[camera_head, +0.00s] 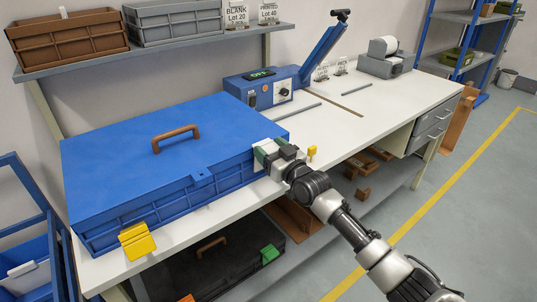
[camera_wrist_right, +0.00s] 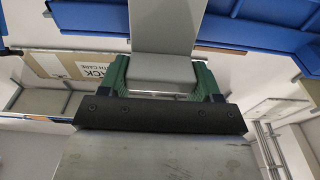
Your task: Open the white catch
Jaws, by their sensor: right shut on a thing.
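The blue case (camera_head: 110,165) lies on the white workbench with its lid down and a brown handle (camera_head: 176,138) on top. The white catch (camera_wrist_right: 162,72) is at the case's front right corner, mostly hidden by my gripper in the head view. My right gripper (camera_head: 268,157) is at that corner. In the wrist view its green-padded fingers (camera_wrist_right: 160,78) are shut on the catch, one on each side. I cannot tell whether the catch is fastened. A yellow catch (camera_head: 137,242) sits on the case's front left. My left gripper is not in view.
A blue machine (camera_head: 262,88) with a raised arm stands behind the case. A small yellow piece (camera_head: 312,150) is just right of my gripper. A dark case (camera_head: 215,268) lies on the lower shelf. The bench (camera_head: 395,105) is mostly clear to the right.

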